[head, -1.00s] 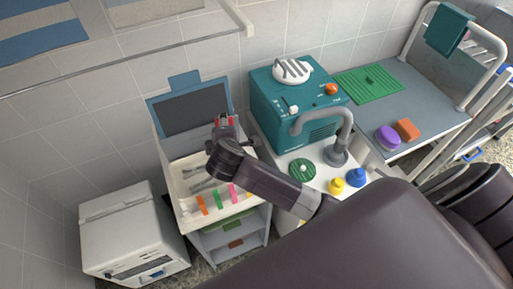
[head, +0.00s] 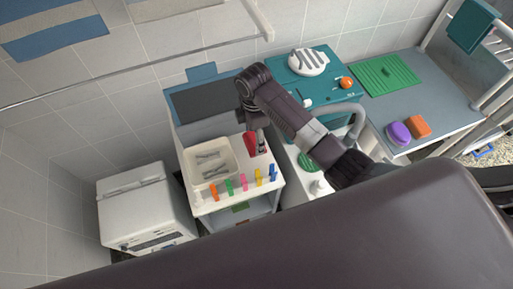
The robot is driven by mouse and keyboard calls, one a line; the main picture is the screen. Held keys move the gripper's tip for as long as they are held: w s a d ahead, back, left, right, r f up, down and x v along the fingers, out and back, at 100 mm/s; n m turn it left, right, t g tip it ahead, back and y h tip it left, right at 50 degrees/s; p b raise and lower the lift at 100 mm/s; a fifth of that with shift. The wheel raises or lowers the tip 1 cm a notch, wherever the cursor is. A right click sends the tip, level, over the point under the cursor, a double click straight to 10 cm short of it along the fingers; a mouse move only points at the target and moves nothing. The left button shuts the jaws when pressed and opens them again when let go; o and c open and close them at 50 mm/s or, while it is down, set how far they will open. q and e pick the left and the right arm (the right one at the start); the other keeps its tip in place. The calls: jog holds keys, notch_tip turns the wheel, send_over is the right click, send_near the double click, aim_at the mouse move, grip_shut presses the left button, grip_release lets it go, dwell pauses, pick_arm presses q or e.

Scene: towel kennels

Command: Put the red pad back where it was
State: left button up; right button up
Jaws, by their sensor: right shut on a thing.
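The red pad (head: 250,144) is at my right gripper (head: 260,148), just right of the cream tray on the white cart top. The gripper is shut on the pad and points down. The wrist partly covers the fingers, so the exact grip is hard to see. I cannot tell whether the pad touches the surface below. My left gripper is not in view.
The cream tray (head: 188,165) holds grey tools. Several coloured clips, including a green one (head: 229,187), line the cart's front edge. A raised dark lid (head: 200,103) stands behind. A teal machine (head: 325,85) and a grey faucet (head: 357,117) are to the right.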

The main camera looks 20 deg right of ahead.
aim_at(254, 137)
notch_tip(254, 137, down, 4)
jog(key=shift+s+f, duration=0.1)
jog(key=shift+f, duration=0.05)
notch_tip(254, 137, down, 2)
jog(key=shift+f, duration=0.6)
jog(key=o, duration=0.9)
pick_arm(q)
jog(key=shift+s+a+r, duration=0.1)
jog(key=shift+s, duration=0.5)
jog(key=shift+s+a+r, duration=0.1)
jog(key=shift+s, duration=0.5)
pick_arm(e)
jog(key=shift+o, duration=0.6)
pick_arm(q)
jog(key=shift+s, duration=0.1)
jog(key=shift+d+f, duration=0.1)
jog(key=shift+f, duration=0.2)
pick_arm(e)
notch_tip(254, 137, up, 12)
jog(key=shift+r, duration=0.1)
